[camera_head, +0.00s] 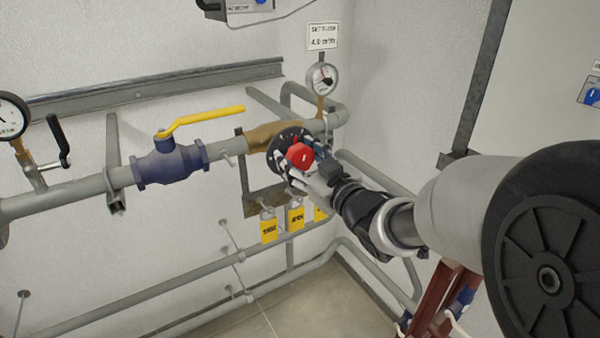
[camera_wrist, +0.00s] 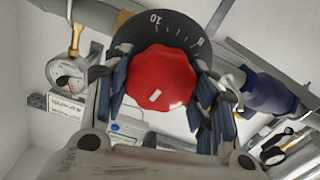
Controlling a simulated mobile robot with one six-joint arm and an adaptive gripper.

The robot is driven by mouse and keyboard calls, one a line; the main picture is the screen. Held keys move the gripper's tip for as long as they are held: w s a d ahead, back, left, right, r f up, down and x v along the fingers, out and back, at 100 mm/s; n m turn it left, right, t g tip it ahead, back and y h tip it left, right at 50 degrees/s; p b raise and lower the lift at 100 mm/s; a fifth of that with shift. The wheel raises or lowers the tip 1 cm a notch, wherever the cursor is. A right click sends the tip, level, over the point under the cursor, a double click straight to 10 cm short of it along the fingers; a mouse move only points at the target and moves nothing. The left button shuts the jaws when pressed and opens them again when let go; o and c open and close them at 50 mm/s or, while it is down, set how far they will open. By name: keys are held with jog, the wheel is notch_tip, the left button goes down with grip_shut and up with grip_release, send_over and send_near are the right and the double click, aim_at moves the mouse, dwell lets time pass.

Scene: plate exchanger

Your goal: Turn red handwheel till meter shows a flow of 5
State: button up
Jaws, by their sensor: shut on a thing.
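The red handwheel (camera_wrist: 160,82) sits in front of a black scale disc (camera_wrist: 130,38) with white marks; the numbers 10 and 8 are readable. In the head view the red handwheel (camera_head: 300,155) is on the brass valve (camera_head: 268,138) in the grey pipe. My gripper (camera_wrist: 168,100) is shut on the handwheel, with one finger at each side of it. A white mark shows on the wheel's face. A round meter (camera_head: 322,78) stands above the pipe, below a white sign (camera_head: 322,36) that appears to read 4.0 with a unit. The needle's value is too small to read.
A blue valve with a yellow lever (camera_head: 205,120) is on the pipe to the left. Another gauge (camera_head: 12,115) is at the far left. Yellow tags (camera_head: 296,216) hang below the handwheel, and lower pipes (camera_head: 180,287) run along the wall.

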jog(key=n+b, duration=0.4)
jog(key=b, duration=0.1)
jog(key=shift+f+n, duration=0.2)
jog(key=shift+n, duration=0.2)
jog(key=n+b, duration=0.4)
jog(key=shift+s+a, duration=0.1)
jog(key=n+b, duration=0.1)
jog(key=n, duration=0.3)
jog(key=shift+r, duration=0.1)
jog(key=n, duration=0.4)
jog(key=shift+n, duration=0.3)
jog(key=n, duration=1.4)
jog(key=shift+f, duration=0.2)
jog(key=shift+n, duration=2.5)
